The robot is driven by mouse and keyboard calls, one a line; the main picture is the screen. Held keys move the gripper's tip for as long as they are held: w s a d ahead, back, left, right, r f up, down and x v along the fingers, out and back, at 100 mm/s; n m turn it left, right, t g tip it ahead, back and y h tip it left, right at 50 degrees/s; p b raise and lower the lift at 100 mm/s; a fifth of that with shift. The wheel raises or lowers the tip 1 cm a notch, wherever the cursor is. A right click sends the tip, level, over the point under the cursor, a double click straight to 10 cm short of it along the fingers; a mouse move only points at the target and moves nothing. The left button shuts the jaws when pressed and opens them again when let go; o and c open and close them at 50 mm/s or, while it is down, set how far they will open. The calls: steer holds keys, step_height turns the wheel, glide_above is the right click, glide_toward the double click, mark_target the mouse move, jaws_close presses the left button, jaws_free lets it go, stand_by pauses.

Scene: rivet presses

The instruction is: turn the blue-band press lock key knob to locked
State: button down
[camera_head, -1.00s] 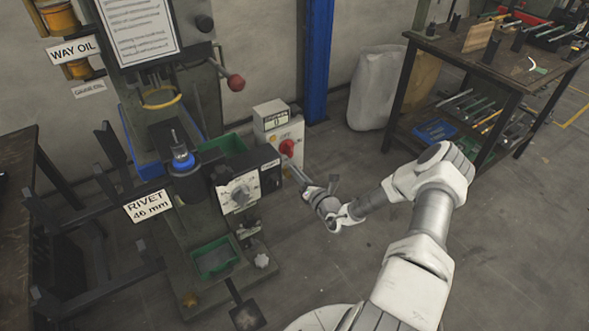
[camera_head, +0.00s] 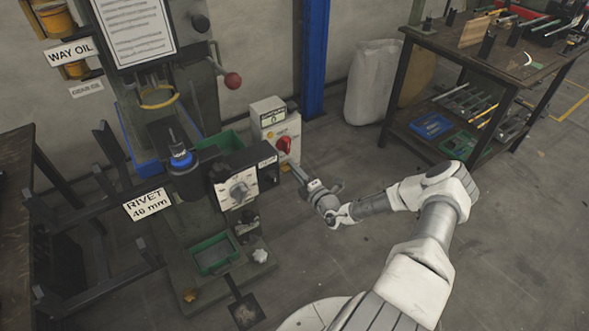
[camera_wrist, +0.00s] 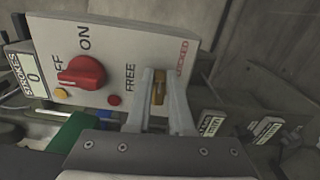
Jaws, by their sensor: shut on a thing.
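The lock key knob (camera_wrist: 158,88) is a small brass piece on a grey control box face, between the printed words FREE and LOCKED. My gripper (camera_wrist: 159,80) is shut on it, one pale finger on each side. The fingers hide part of the knob, so I cannot tell which word it points to. In the head view my gripper (camera_head: 297,170) is at the lower right of the control box (camera_head: 268,112). This box stands beside the press with the blue band (camera_head: 181,160). The knob is not discernible there.
A red switch knob (camera_wrist: 82,72) with ON and OFF marks is on the same face, near my left finger; it also shows in the head view (camera_head: 284,145). Open floor lies to the right, before a workbench (camera_head: 480,62).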

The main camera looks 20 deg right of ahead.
steer(key=shift+f+m, duration=0.1)
steer(key=shift+m, duration=0.4)
steer(key=c, duration=0.8)
jaws_free()
steer(key=s+d+p, duration=0.2)
steer(key=s+d, duration=0.1)
steer(key=s, duration=1.4)
steer(key=shift+d+p, duration=0.15)
steer(key=shift+p, duration=0.25)
